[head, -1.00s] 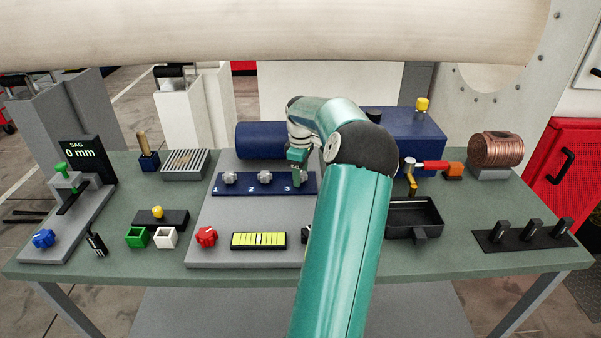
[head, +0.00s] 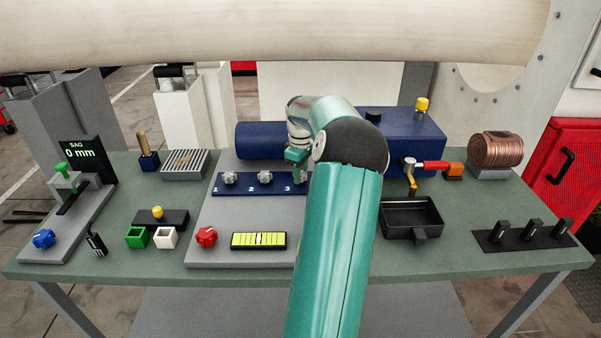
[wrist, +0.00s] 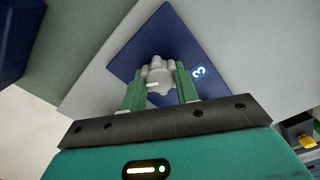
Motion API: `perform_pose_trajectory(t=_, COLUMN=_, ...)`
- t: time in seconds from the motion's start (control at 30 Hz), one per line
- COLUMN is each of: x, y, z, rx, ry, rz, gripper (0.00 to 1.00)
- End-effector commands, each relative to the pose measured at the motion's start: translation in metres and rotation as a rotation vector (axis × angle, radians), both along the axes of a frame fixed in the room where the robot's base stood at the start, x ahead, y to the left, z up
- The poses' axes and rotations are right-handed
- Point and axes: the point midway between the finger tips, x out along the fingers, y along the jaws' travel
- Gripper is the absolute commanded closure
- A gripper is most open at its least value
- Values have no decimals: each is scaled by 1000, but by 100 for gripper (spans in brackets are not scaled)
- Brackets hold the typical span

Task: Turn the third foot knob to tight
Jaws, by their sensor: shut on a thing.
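The third foot knob (wrist: 160,78) is a light grey lobed knob with a white pointer line, on a dark blue plate (wrist: 138,50) beside a white "3" label (wrist: 199,71). In the wrist view my gripper (wrist: 160,82) has a green finger on either side of the knob and is shut on it. The pointer line lies toward the left finger. In the head view my gripper (head: 299,170) is at the right end of the blue strip (head: 232,190), and my arm hides the third knob there. The first knob (head: 230,177) and second knob (head: 265,177) stand free to its left.
A blue motor-like body (head: 260,140) stands close behind the strip. A red knob (head: 206,236) and a yellow-green level gauge (head: 259,240) are in front.

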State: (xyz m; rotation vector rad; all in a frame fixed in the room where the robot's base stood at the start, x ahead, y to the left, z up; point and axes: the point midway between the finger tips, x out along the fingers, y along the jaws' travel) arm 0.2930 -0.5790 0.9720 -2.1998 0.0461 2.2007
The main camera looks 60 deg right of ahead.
Motion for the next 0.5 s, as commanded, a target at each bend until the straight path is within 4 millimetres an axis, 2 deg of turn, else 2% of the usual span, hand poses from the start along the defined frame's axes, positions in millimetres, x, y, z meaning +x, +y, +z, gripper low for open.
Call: perform_pose_trajectory(t=0.5, x=1, y=0, z=1, rx=-3, ry=-1, rz=-464, gripper=93)
